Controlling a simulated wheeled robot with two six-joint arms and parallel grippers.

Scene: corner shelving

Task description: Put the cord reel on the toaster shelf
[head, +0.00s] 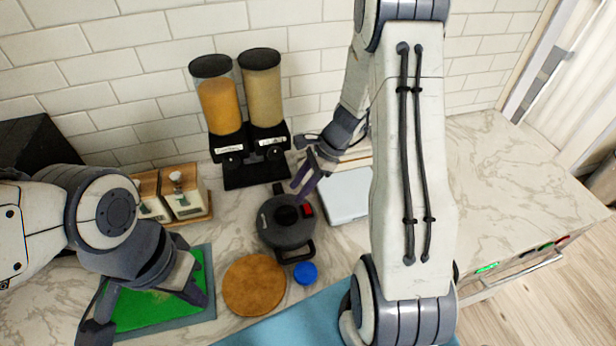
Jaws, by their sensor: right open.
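I cannot make out a cord reel or a toaster shelf for certain in the head view. A dark round lidded thing (286,226) with a knob, a red part and handles stands mid-counter; it looks like a pot. My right gripper (308,178) is open, just above and behind it, with nothing seen between its fingers. My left gripper (148,308) is over a green board (150,312) at the lower left, its fingers spread wide and nothing seen between them.
Two food dispensers (240,105) stand against the tiled wall. Wood-and-white canisters (182,192) stand left of them. A round wooden board (254,285), a blue lid (305,273) and a pale flat box (346,196) lie around the pot. The marble counter (500,180) at right is clear.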

